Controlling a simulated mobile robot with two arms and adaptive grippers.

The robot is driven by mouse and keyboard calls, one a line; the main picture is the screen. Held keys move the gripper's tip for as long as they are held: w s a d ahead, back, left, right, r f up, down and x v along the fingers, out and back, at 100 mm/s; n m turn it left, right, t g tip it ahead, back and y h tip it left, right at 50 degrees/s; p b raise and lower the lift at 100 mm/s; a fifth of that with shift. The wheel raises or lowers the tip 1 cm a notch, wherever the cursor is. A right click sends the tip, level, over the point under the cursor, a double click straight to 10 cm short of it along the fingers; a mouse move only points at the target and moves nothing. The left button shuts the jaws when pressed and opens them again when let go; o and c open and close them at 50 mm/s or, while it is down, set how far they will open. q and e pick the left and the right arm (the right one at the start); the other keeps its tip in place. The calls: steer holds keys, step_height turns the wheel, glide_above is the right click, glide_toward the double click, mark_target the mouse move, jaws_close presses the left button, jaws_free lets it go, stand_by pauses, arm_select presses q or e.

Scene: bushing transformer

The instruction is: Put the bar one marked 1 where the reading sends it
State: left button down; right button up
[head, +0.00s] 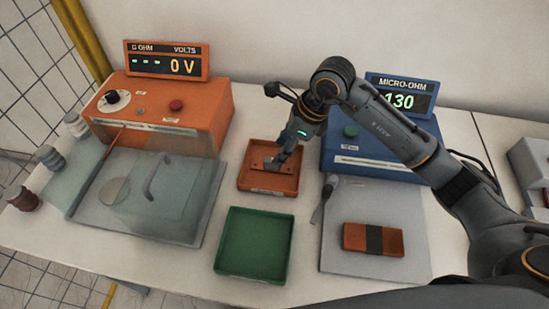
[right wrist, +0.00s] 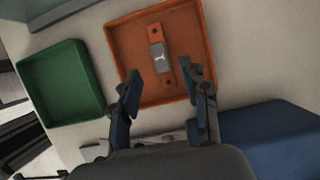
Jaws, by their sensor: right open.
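A flat copper bar (right wrist: 168,77) with a grey label patch lies in the orange tray (right wrist: 185,18); the label's mark is too small to read surely. In the head view the orange tray (head: 255,184) sits mid-table. My right gripper (head: 282,160) is over it and partly hides the bar; in the right wrist view its open fingers (right wrist: 163,82) point at the bar, with nothing held. The blue micro-ohm meter (head: 365,152) shows 130 on its display (head: 400,99). An empty green tray (head: 253,243) stands nearer the front. My left gripper is out of view.
A copper block with a black band (head: 373,239) rests on a grey mat (head: 385,207) at right, beside a clip-like tool (head: 322,198). The orange tester (head: 158,115) reads 0 V. A clear cover (head: 155,195) stands in front of it. My right arm crosses above the blue meter.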

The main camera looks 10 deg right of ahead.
steer(key=v, duration=0.5)
steer(key=shift+d+r+b, duration=0.15)
steer(key=shift+r+b, duration=0.15)
steer(key=shift+b, duration=0.1)
